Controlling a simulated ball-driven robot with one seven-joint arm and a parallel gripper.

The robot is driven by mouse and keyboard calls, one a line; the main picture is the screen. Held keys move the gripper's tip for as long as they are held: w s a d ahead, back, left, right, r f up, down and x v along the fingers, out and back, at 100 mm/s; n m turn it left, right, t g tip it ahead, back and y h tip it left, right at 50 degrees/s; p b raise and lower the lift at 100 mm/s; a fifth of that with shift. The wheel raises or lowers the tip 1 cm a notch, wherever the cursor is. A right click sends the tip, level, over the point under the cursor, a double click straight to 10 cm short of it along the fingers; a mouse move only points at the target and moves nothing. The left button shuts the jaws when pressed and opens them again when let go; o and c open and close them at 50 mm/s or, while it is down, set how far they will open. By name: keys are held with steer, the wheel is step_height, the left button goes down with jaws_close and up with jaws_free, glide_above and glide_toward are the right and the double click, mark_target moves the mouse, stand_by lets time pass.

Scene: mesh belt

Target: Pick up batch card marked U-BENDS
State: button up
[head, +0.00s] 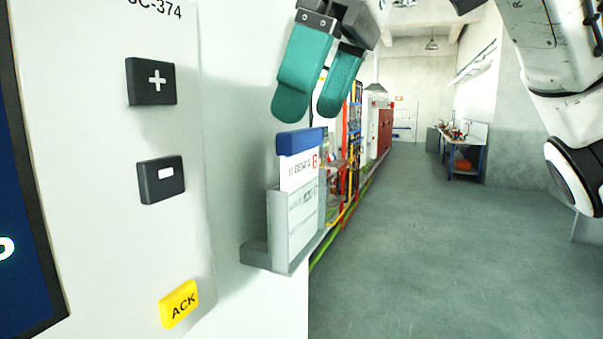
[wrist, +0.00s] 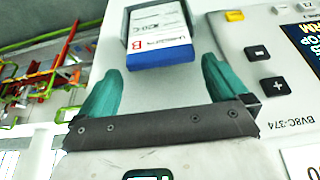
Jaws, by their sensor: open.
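The batch card (head: 299,172) is white with a blue top edge, a red B and small lettering I read as U-BENDS. It stands upright in a grey wall holder (head: 275,225), its upper part sticking out. It also shows in the wrist view (wrist: 158,45), blue edge toward my gripper. My gripper (head: 307,112) has teal fingers, spread open and empty, just above the card's blue edge in the head view. In the wrist view the fingertips (wrist: 160,72) lie either side of the blue edge, apart from it.
A control panel (head: 110,130) with plus, minus and yellow ACK (head: 180,303) buttons is left of the holder. Colourful pipework and racks (head: 345,150) run behind it. A workbench (head: 462,150) stands far back. The grey floor (head: 440,250) is clear.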

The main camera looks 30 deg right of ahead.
steer(key=shift+x, duration=1.45)
steer(key=c, duration=1)
